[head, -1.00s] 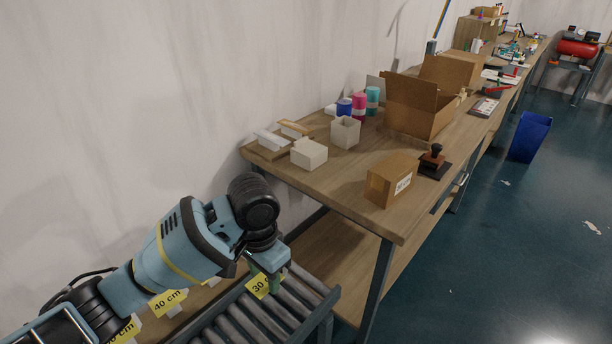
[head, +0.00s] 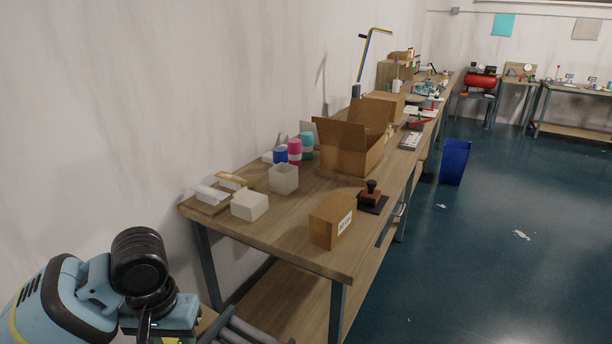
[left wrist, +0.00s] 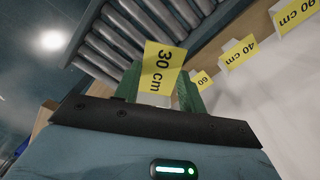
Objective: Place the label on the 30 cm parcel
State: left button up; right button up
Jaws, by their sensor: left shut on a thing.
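The yellow label reading "30 cm" (left wrist: 161,68) is held between the green fingers of my left gripper (left wrist: 159,88) in the left wrist view. A pale piece shows below the label between the fingers. In the head view my left arm is at the lower left, with the fingertips cut off by the bottom edge. A closed cardboard parcel (head: 328,222) stands on the near end of the workbench, with a white sticker too small to read. The gripper is apart from it, to its left and nearer. My right gripper is in neither view.
The workbench (head: 285,243) also holds a white block (head: 249,205), an open box (head: 284,179), a stamp (head: 371,193) and a large open carton (head: 345,151). Rollers (left wrist: 112,40) and yellow labels, one reading "40 cm" (left wrist: 239,52), show in the wrist view.

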aim_at(334, 205)
jog(key=l, duration=1.05)
jog(key=i+l+z, duration=0.1)
jog(key=l, duration=0.25)
jog(key=i+l, duration=0.35)
jog(key=i+j+z, duration=0.1)
jog(key=i, duration=0.4)
jog(key=i+j, duration=0.35)
jog(key=i+l+z, duration=0.05)
jog(key=i, duration=0.05)
